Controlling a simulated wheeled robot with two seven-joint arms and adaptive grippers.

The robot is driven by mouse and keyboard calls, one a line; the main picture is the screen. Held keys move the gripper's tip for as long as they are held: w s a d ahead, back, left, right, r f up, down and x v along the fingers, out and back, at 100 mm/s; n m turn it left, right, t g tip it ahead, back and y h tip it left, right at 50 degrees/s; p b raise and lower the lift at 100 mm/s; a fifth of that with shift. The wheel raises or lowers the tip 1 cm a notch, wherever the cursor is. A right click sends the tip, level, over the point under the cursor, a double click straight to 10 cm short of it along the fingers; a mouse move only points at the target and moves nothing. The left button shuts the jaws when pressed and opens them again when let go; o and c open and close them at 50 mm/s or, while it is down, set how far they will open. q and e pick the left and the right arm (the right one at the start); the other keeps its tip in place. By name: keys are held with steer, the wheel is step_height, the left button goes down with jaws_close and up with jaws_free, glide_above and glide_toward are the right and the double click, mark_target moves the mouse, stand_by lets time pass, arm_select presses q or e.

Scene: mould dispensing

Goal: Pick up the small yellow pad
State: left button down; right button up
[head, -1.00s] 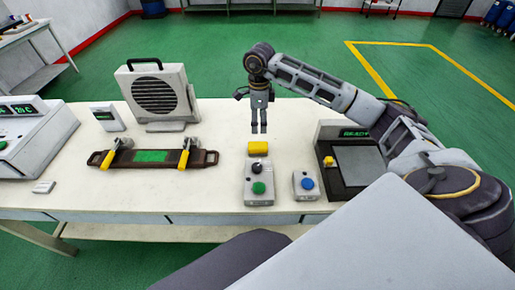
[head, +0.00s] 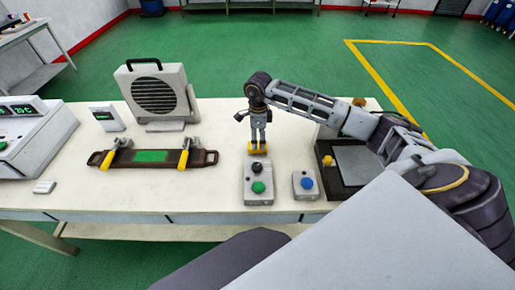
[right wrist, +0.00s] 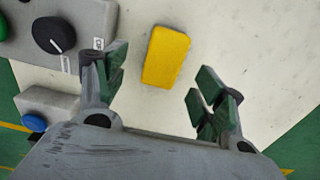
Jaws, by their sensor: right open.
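The small yellow pad (head: 258,149) lies on the white table just behind the control box with the green button. My right gripper (head: 258,143) points down close above it and partly covers it in the head view. In the right wrist view the whole pad (right wrist: 166,57) shows as a yellow block lying slightly tilted, beyond and between the open fingertips of the right gripper (right wrist: 162,80). The fingers are apart and hold nothing. My left gripper is not in view.
The control box (head: 258,193) with a black knob and green button stands directly in front of the pad. A blue-button box (head: 306,188) and a dark scale-like device (head: 352,185) are to the right. A mould (head: 150,158) with yellow-handled clamps and a grey fan unit (head: 160,95) are left.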

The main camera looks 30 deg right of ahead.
mark_target(258, 145)
steer(key=shift+f, duration=0.55)
steer(key=f, duration=0.2)
steer(key=p, duration=0.1)
steer(key=shift+w+f, duration=0.25)
steer(key=shift+f, duration=0.8)
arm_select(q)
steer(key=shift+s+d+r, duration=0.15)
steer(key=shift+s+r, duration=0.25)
arm_select(e)
steer(key=c, duration=1.1)
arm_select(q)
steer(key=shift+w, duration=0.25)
arm_select(e)
steer(key=shift+c, duration=0.2)
steer(key=shift+r, duration=0.2)
